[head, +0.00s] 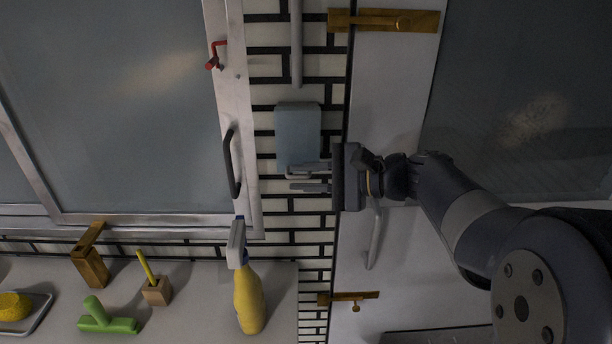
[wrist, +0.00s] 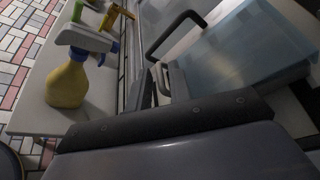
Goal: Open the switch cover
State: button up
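The switch cover (head: 298,130) is a pale blue-grey box on the tiled wall strip in the head view. In the wrist view the cover (wrist: 250,45) looks translucent, and it appears closed. My gripper (head: 292,179) is at the cover's lower edge in the head view, with its fingers pointing left toward the wall. The two fingers are apart, with a gap between them and nothing seen held. The upper finger is very close to the cover's lower edge; I cannot tell if it touches. The switch itself cannot be made out.
A framed window with a dark handle (head: 232,162) and a red latch (head: 215,55) is left of the cover. A door with a bar handle (head: 374,238) is on the right. A yellow spray bottle (head: 249,298) and a green brush (head: 106,318) are on the counter (head: 200,315).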

grip_shut()
jog(key=shift+f, duration=0.1)
jog(key=shift+s, duration=0.1)
jog(key=s+r+m+g+p, duration=0.1)
jog(key=s+r+m+p, duration=0.1)
jog(key=r, duration=0.5)
jog(key=s+r+m+g+p, duration=0.2)
jog(key=s+r+m+p, duration=0.1)
jog(key=r+p, duration=0.3)
jog(key=shift+s+r+h, duration=0.4)
jog(key=shift+r, duration=0.85)
